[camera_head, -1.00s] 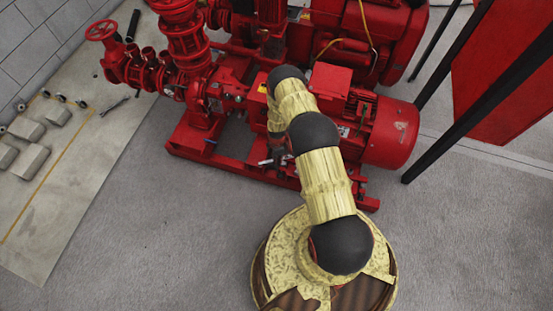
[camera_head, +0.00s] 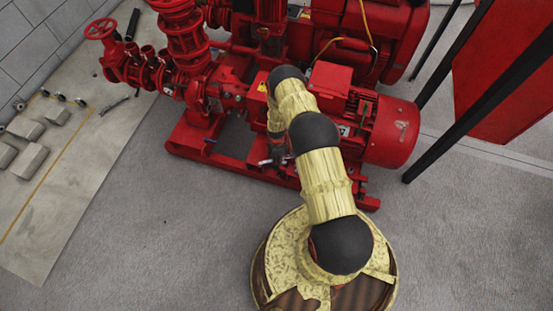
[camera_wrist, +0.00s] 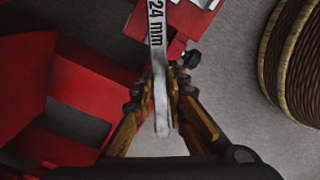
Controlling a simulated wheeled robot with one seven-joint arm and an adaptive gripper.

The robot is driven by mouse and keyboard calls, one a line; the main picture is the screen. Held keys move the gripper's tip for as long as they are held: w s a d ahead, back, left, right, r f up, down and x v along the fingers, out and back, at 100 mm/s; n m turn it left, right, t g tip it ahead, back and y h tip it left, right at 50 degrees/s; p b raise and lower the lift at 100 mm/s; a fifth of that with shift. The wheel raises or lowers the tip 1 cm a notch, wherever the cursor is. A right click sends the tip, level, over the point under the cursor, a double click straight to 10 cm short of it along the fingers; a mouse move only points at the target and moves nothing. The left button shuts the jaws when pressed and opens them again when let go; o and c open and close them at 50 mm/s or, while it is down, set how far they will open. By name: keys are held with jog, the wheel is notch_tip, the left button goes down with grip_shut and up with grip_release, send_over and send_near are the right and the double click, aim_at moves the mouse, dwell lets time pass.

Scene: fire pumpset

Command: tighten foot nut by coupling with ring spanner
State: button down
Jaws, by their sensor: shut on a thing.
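My gripper (camera_wrist: 158,95) is shut on a silver ring spanner (camera_wrist: 157,38) marked "24 mm". The spanner runs up between the fingers and out of the top of the wrist view, so its far end is out of sight. A dark bolt or nut (camera_wrist: 191,58) shows just right of the spanner, by a red base part; whether it is the foot nut I cannot tell. In the head view my arm reaches over the red pumpset base frame (camera_head: 230,160), and my gripper (camera_head: 276,152) is mostly hidden. A small light piece, probably a spanner end, shows beside it (camera_head: 264,162).
The red motor (camera_head: 390,132) stands right of my arm, and the pump with its pipes (camera_head: 185,40) stands left. Black posts (camera_head: 485,95) and a red panel (camera_head: 500,75) are at the right. A pale slab with grey blocks (camera_head: 28,128) is at the left. Grey floor in front is clear.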

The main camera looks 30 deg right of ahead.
jog(key=shift+f+b, duration=0.75)
jog(key=shift+f, duration=0.15)
jog(key=shift+w, duration=0.15)
jog(key=w+d+m, duration=0.5)
jog(key=w+m, duration=0.2)
jog(key=shift+d+m, duration=0.2)
jog(key=shift+m, duration=0.1)
dwell(0.8)
jog(key=shift+s+a, duration=0.15)
jog(key=shift+a, duration=0.15)
dwell(0.9)
jog(key=shift+r, duration=0.15)
